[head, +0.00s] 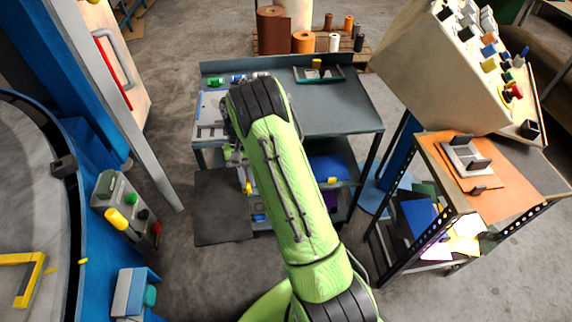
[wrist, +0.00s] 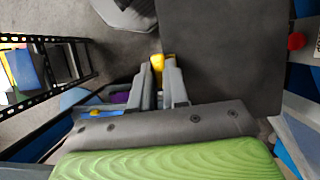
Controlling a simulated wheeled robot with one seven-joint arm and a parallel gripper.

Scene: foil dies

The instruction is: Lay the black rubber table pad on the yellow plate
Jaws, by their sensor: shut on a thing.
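The black pad (head: 222,208) is a flat, dark, near-square sheet left of my arm, in front of the grey bench. It fills much of the upper wrist view (wrist: 225,50). A small yellow tab (wrist: 157,62) sits at the pad's edge between my fingertips. My gripper (wrist: 161,80) is shut on this tab; in the head view my gripper (head: 244,178) is partly hidden by my arm. A flat yellow-edged piece (head: 35,280) lies at the lower left on the round blue-rimmed machine, cut off by the picture edge; I cannot tell whether it is the yellow plate.
An orange-topped table (head: 505,200) is at the right. Concrete floor shows between.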

